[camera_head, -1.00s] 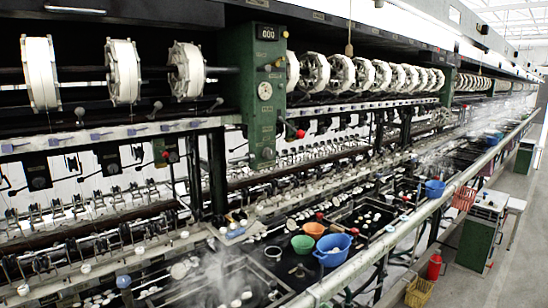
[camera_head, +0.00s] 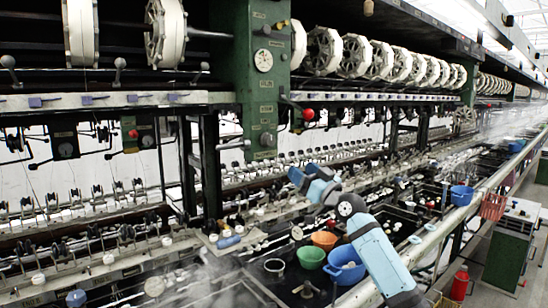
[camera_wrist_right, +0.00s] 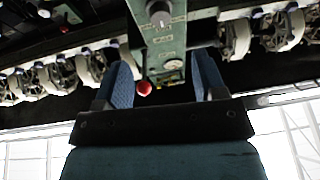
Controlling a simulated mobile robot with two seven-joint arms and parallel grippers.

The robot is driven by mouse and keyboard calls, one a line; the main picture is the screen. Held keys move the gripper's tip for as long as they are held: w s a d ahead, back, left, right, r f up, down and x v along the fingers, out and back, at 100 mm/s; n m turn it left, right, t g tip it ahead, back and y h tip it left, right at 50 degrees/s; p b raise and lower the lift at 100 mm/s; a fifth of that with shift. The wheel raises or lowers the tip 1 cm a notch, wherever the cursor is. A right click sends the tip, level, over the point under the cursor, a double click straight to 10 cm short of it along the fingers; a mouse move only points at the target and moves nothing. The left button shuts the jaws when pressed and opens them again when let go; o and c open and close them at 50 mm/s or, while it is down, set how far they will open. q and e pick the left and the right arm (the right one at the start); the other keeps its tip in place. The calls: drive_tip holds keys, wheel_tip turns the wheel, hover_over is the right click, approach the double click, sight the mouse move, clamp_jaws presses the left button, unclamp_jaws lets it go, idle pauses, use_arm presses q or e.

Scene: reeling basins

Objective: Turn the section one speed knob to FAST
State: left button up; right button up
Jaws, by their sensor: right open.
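A green control column (camera_head: 232,75) stands in the middle of the head view. It carries a round pale gauge (camera_head: 263,60) and, low down, a small dark knob (camera_head: 266,139), likely the speed knob. In the right wrist view a grey knob (camera_wrist_right: 160,14) shows on the green panel near the top edge. The labels and its setting are too small to read. My right gripper (camera_head: 304,177) is below and right of the column in the head view, apart from it. In the wrist view its two blue fingers (camera_wrist_right: 163,60) are spread, with nothing gripped.
A red ball-ended lever (camera_head: 308,114) juts right of the column and shows between the fingers (camera_wrist_right: 144,88). White reels (camera_head: 355,56) line the machine. A walkway is at right.

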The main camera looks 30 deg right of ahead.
sight(271, 142)
drive_tip(key=p+x, duration=0.1)
drive_tip(key=x, duration=0.5)
drive_tip(key=r+p+x, duration=0.1)
drive_tip(key=x, duration=0.5)
drive_tip(key=shift+r, duration=0.15)
drive_tip(key=shift+w+r, duration=0.2)
drive_tip(key=shift+w, duration=0.5)
drive_tip(key=shift+c, duration=0.4)
